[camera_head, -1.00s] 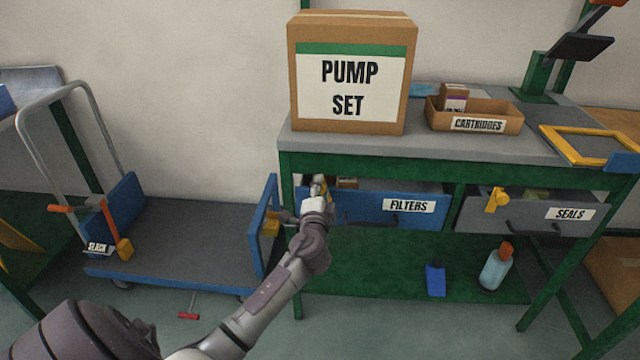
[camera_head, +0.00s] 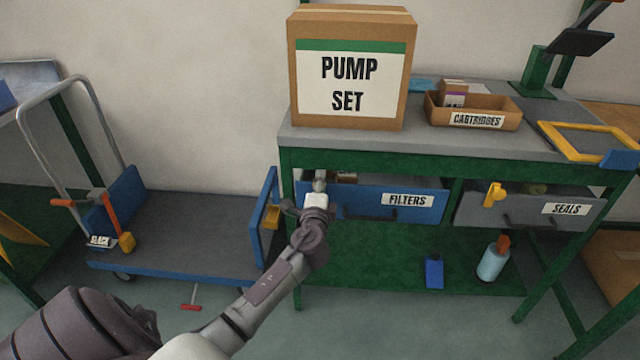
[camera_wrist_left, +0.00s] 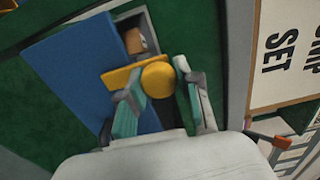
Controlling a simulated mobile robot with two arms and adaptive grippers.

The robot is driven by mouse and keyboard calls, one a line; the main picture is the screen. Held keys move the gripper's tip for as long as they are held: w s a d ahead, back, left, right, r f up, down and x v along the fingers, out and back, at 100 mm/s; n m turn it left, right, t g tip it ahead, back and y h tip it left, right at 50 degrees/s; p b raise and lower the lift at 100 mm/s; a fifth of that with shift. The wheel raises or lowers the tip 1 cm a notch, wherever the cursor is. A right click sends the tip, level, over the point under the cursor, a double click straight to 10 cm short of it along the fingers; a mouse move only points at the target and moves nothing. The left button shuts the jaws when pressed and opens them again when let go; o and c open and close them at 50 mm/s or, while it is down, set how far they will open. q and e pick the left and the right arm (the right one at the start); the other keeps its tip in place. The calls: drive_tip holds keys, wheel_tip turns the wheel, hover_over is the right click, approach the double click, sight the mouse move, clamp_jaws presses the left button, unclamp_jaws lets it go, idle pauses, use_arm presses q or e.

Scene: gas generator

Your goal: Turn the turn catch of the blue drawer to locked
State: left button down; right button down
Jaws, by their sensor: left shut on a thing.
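The blue drawer (camera_head: 352,208) labelled FILTERS is at the left under the workbench top. In the left wrist view its blue front (camera_wrist_left: 85,65) is plain. Its yellow turn catch (camera_wrist_left: 157,80) has a round knob and a bar pointing left in that view. My left gripper (camera_head: 319,186) is at the drawer's upper left end and hides the catch in the head view. In the left wrist view the fingers of my left gripper (camera_wrist_left: 156,86) are closed on the catch, one on each side. My right gripper is not in view.
The grey SEALS drawer (camera_head: 470,210) with its own yellow catch (camera_head: 494,194) is to the right. A PUMP SET box (camera_head: 350,45) and a CARTRIDGES tray (camera_head: 480,121) stand on the bench. A blue trolley (camera_head: 190,235) stands left. Small boxes (camera_head: 345,177) show behind the blue drawer's front.

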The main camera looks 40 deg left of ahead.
use_arm(q)
drive_tip(key=shift+d, duration=0.1)
drive_tip(key=c, duration=0.8)
unclamp_jaws()
drive_tip(key=v, duration=1.2)
